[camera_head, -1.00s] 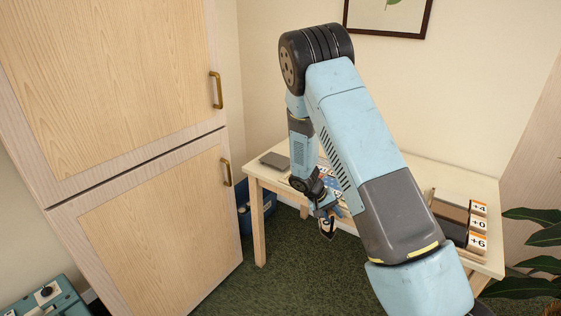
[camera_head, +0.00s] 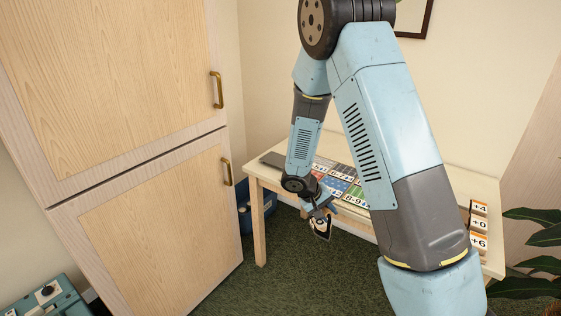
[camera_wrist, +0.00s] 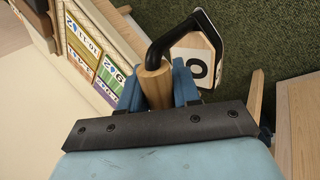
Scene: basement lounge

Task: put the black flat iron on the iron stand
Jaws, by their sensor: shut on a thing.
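My gripper (camera_head: 317,207) is shut on the wooden handle of the black flat iron (camera_head: 323,229). It holds the iron in the air off the front edge of the table, above the green carpet. In the wrist view, the gripper's blue fingers (camera_wrist: 158,92) sit on either side of the handle. The black curved stem of the iron (camera_wrist: 172,38) leads to its plate, which shows a white patch with a dark ring. I cannot make out the iron stand in either view.
A light wooden table (camera_head: 259,176) carries a board of coloured number tiles (camera_head: 338,181) and number blocks (camera_head: 479,224) at its right end. A dark flat object (camera_head: 272,160) lies at the left corner. A tall wooden cabinet (camera_head: 150,220) stands left, a plant (camera_head: 535,262) right.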

